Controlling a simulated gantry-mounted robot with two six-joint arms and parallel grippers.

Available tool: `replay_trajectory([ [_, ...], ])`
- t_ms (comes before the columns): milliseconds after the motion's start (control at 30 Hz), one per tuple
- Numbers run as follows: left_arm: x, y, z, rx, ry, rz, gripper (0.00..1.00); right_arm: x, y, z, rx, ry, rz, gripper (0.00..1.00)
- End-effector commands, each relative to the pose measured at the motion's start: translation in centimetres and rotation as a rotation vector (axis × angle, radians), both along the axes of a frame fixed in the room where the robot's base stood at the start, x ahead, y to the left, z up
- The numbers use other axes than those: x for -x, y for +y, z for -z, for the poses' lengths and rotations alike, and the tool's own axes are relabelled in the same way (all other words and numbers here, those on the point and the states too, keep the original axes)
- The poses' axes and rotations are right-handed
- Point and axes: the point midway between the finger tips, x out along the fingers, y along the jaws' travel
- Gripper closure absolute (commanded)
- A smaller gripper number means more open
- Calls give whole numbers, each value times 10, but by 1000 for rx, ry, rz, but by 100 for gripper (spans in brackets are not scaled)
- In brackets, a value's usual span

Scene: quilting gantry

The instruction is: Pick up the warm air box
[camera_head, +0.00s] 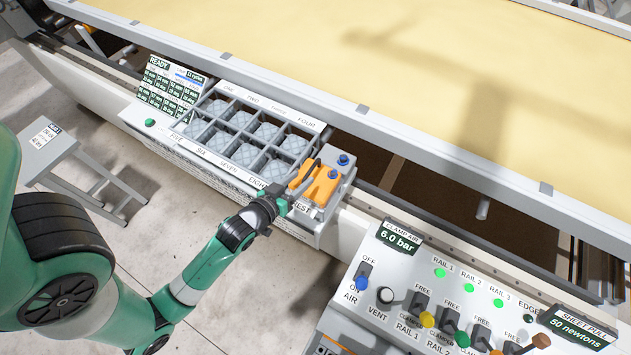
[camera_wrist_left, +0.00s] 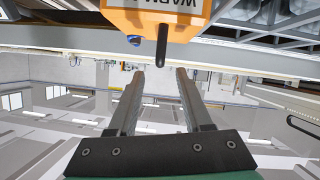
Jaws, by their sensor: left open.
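The warm air box (camera_head: 322,187) is orange and sits by the REST label at the right end of the compartment rack. In the left wrist view the box (camera_wrist_left: 150,18) is at the top, its lettering upside down and cut off. A black peg-like part (camera_wrist_left: 162,46) sticks out from it toward my fingers. My left gripper (camera_head: 287,198) is just left of the box in the head view. In the left wrist view its two fingers (camera_wrist_left: 160,74) are apart with nothing between them, short of the box. My right gripper is not in view.
The rack (camera_head: 215,150) holds pale quilted pads in numbered compartments. A grey block with a blue knob (camera_head: 343,160) adjoins the box. A control panel (camera_head: 390,330) with switches stands at lower right. A grey stool (camera_head: 45,140) is at left. Yellow fabric (camera_head: 420,60) spans the back.

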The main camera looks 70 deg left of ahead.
Motion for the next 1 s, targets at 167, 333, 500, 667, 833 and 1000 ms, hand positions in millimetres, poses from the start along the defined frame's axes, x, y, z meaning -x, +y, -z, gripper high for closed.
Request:
replay_trajectory([
  [167, -7, 4, 3, 0, 0, 1, 50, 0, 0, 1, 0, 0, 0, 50],
  [333, -21, 14, 12, 0, -2, -1, 50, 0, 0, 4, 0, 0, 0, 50],
  [500, -41, 27, 23, 0, -2, 0, 50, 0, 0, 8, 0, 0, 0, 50],
  [667, -46, 30, 25, 1, -1, 1, 50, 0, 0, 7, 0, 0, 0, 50],
  [833, -46, 30, 24, 0, 0, 1, 59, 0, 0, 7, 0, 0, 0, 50],
  [1000, -45, 29, 24, 0, 0, 1, 90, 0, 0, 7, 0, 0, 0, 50],
])
